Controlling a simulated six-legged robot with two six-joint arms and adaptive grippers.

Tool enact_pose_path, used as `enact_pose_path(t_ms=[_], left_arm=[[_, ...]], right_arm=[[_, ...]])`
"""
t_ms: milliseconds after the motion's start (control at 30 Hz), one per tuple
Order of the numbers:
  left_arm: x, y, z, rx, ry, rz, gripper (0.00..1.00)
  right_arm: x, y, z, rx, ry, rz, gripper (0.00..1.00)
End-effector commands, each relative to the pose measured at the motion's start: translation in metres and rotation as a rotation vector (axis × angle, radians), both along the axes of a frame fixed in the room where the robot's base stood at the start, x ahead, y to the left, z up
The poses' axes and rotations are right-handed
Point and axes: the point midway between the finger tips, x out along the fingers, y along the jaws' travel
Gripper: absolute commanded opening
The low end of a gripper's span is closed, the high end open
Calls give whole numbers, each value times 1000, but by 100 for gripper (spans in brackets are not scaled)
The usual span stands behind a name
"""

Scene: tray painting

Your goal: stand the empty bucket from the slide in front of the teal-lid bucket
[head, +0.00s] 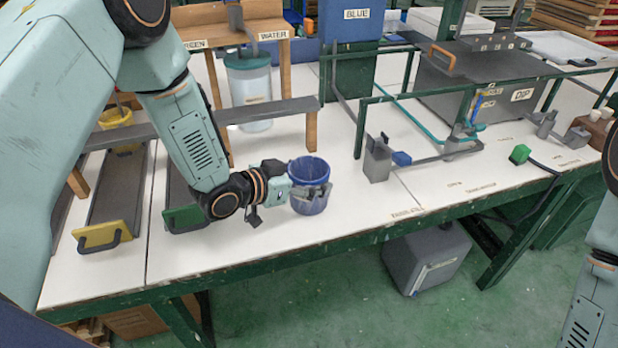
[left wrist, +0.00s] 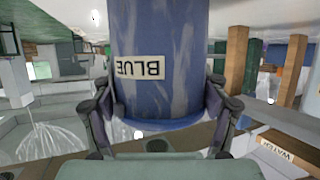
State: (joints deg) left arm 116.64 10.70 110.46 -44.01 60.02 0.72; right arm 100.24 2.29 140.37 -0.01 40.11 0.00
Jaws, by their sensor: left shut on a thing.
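My left gripper (head: 312,190) is shut on a blue bucket (head: 309,169), which is upright with its open top facing up. I cannot tell whether its base touches the table. In the left wrist view the blue bucket (left wrist: 190,60) fills the space between the fingers (left wrist: 160,120), with a BLUE label showing upside down. The teal-lid bucket (head: 250,95), pale and see-through, stands behind and left of the held bucket, partly behind a grey rail. The two are apart. My right arm shows at the right edge, but its gripper is out of view.
A grey rail (head: 270,111) on wooden posts crosses behind my gripper. Sloping grey troughs (head: 118,190) lie at the left, with yellow (head: 100,236) and green end blocks. A green frame (head: 359,125) and grey fixture (head: 377,158) stand to the right. The table front (head: 350,222) is clear.

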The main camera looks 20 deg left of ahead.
Motion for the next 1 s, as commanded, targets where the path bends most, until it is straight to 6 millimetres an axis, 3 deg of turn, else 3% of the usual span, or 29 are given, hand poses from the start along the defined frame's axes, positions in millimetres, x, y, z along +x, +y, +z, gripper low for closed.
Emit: enact_pose_path(t_ms=[267, 300, 533, 1000], left_arm=[[1, -1, -1, 0, -3, -1, 28], [1, -1, -2, 0, 0, -1, 76], [1, -1, -2, 0, 0, -1, 96], [-2, 2, 4, -1, 1, 2, 97]], right_arm=[[0, 0, -2, 0, 0, 0, 21], [0, 0, -2, 0, -1, 0, 21], [0, 0, -1, 0, -1, 0, 21], [0, 0, 2, 0, 0, 0, 21]])
